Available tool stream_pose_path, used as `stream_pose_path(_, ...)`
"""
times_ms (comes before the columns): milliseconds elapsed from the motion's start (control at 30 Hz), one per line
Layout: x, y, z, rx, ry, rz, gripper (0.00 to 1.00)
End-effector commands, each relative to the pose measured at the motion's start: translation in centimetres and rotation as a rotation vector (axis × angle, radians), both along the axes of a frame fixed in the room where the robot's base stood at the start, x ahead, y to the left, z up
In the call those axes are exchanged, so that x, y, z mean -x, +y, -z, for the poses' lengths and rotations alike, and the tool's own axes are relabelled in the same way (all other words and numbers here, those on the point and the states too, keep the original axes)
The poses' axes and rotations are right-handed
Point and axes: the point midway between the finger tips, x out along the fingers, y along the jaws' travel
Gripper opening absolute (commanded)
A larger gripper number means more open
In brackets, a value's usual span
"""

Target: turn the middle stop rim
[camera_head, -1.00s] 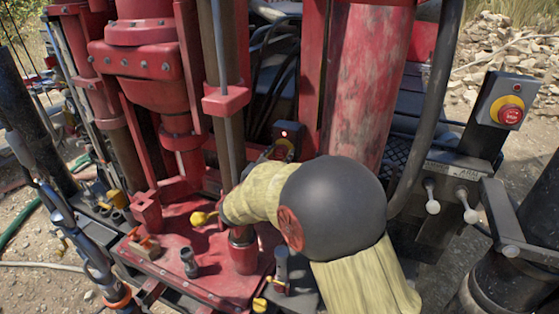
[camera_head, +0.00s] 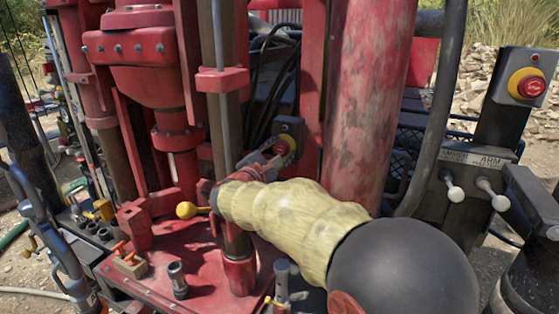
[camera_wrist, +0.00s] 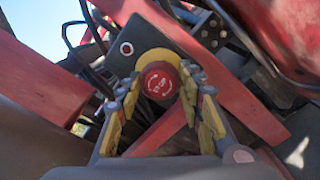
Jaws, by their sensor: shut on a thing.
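The middle stop is a red button (camera_wrist: 160,80) with white lettering, in a yellow surround on a dark box with a small light. In the wrist view it sits at the centre, between the fingertips of my gripper (camera_wrist: 162,88), which is shut on its rim with one finger on each side. In the head view the middle stop (camera_head: 283,147) shows just beyond my gripper (camera_head: 268,165), partly hidden by it. My yellow-sleeved forearm reaches to it from the lower right.
Another stop box (camera_head: 528,84) stands at the far right, above two white-knobbed levers (camera_head: 455,190). A thick red column (camera_head: 365,100) rises right of the middle stop. A yellow-knobbed lever (camera_head: 186,210) and a vertical pipe (camera_head: 226,130) are close left of my forearm.

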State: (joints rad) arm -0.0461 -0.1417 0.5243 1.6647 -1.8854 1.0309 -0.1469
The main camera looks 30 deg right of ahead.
Motion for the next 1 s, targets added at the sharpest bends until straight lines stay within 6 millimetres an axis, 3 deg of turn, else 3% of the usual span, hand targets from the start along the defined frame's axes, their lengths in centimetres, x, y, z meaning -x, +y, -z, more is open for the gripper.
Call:
stream_pose_path(567,0.01,-0.03,-0.08,-0.019,-0.026,0.001,0.12)
stream_pose_path(600,0.01,-0.03,-0.08,-0.019,-0.026,0.001,0.38)
stream_pose_path(933,0.00,-0.03,-0.04,-0.019,-0.025,0.001,0.56)
stream_pose_path(1000,0.00,-0.01,-0.03,-0.019,-0.024,0.000,0.56)
